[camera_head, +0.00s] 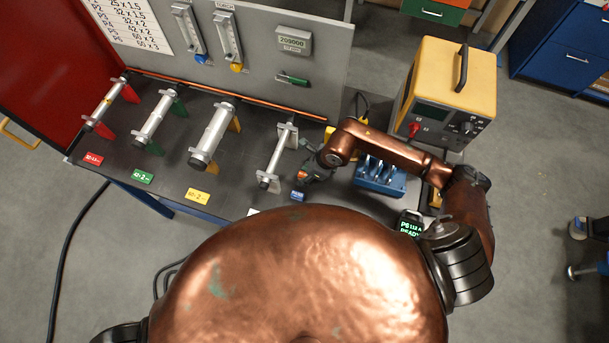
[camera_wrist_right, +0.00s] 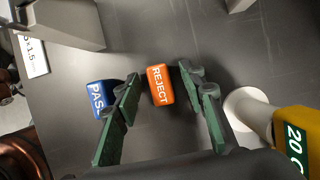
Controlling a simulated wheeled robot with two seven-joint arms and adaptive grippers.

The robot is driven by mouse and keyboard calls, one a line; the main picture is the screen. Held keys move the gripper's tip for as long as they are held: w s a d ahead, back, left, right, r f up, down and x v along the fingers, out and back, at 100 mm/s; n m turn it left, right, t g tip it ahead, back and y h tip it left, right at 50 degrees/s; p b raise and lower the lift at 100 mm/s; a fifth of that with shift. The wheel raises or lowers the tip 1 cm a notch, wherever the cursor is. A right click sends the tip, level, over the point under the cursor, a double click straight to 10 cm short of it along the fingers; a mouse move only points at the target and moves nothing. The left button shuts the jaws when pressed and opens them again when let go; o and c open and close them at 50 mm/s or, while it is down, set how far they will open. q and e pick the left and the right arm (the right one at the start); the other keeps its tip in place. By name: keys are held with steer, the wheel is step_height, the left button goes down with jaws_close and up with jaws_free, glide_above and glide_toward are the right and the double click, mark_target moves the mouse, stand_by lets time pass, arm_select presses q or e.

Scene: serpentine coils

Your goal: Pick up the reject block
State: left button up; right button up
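The reject block is a small orange block (camera_wrist_right: 159,86) with white lettering. In the right wrist view it lies on the dark bench top, between the two green fingers of my right gripper (camera_wrist_right: 158,78). The fingers are apart, with a gap visible on each side of the block. My left gripper is not in view.
A yellow device with a green display (camera_wrist_right: 292,140) and a white round piece (camera_wrist_right: 245,108) are close on the right. A blue unit (camera_head: 380,176) and a yellow instrument (camera_head: 448,85) stand right of the gripper.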

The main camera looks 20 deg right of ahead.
steer(key=shift+c, duration=0.6)
jaws_close()
steer(key=shift+r, duration=0.15)
